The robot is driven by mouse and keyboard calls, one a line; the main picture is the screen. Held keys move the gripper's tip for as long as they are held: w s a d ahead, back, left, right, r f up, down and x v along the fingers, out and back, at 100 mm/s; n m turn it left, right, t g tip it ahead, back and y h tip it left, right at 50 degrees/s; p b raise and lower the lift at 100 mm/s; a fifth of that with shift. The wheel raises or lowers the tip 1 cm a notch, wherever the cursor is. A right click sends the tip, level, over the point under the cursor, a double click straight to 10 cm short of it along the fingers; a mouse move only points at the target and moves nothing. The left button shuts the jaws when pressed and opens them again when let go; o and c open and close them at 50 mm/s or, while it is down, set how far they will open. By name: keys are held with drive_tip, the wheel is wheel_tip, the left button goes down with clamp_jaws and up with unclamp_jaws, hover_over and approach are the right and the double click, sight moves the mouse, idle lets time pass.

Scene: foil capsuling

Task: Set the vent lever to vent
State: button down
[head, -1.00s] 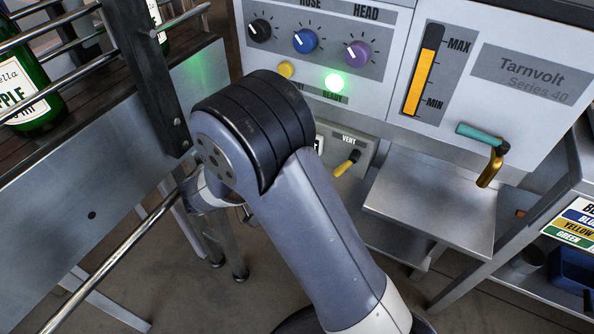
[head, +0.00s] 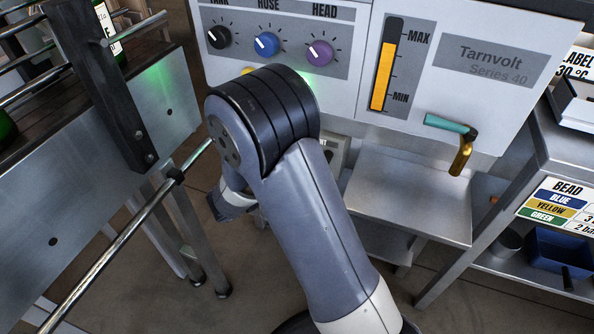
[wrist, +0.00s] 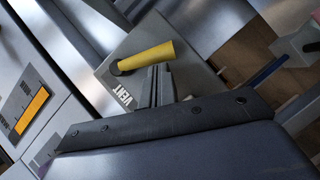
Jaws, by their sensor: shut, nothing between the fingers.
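The vent lever (wrist: 148,56) has a yellow handle and a dark pivot. In the wrist view it points right and slightly up from its pivot on the grey vent panel (wrist: 185,72). The "VENT" label (wrist: 126,100) is on that panel. My gripper (wrist: 160,72) is shut and empty, its fingertips close below the yellow handle; I cannot tell if they touch it. In the head view my arm hides the lever and most of the vent panel (head: 338,152).
The machine front carries several knobs (head: 266,44), an orange level gauge (head: 386,70) and a teal-and-brass handle (head: 455,140). A metal shelf (head: 410,195) juts out right of my arm. A steel conveyor frame (head: 90,160) with a rail stands left.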

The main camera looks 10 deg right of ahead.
drive_tip(key=f+n+h+b, duration=0.1)
drive_tip(key=s+d+f+n+h+b, duration=0.1)
drive_tip(key=n+b, duration=0.1)
drive_tip(key=shift+d+n+h, duration=0.15)
drive_tip(key=shift+n+h, duration=0.15)
idle(0.4)
drive_tip(key=w+a+v, duration=0.1)
drive_tip(key=w+v, duration=0.1)
drive_tip(key=v, duration=1.1)
drive_tip(key=shift+w+r+p, duration=0.15)
drive_tip(key=shift+r+p, duration=0.1)
drive_tip(key=shift+p, duration=0.15)
drive_tip(key=shift+d, duration=0.2)
